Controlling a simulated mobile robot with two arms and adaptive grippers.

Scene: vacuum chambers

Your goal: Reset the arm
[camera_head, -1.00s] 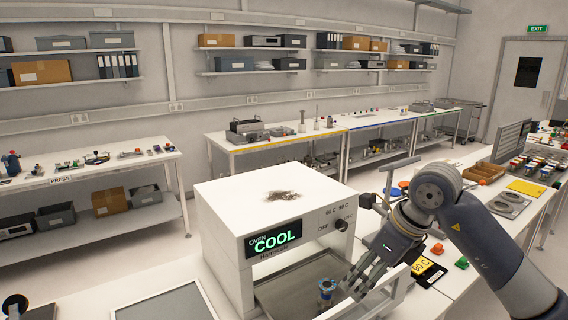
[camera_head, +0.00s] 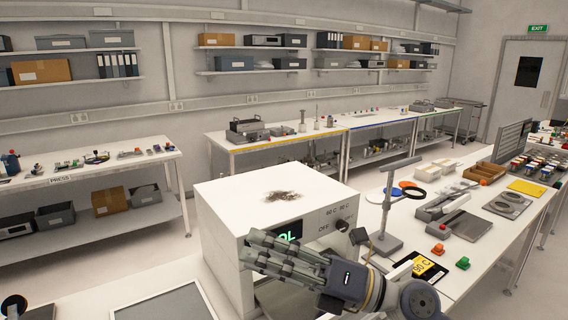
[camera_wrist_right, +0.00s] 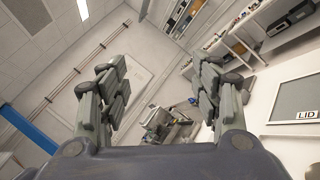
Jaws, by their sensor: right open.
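My right arm enters at the bottom right of the head view. The inside of the oven is mostly hidden behind my arm. My left gripper is not in view.
A grey panel (camera_head: 165,304) lies on the bench left of the oven. The right bench (camera_head: 500,247) has bare patches between tools.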

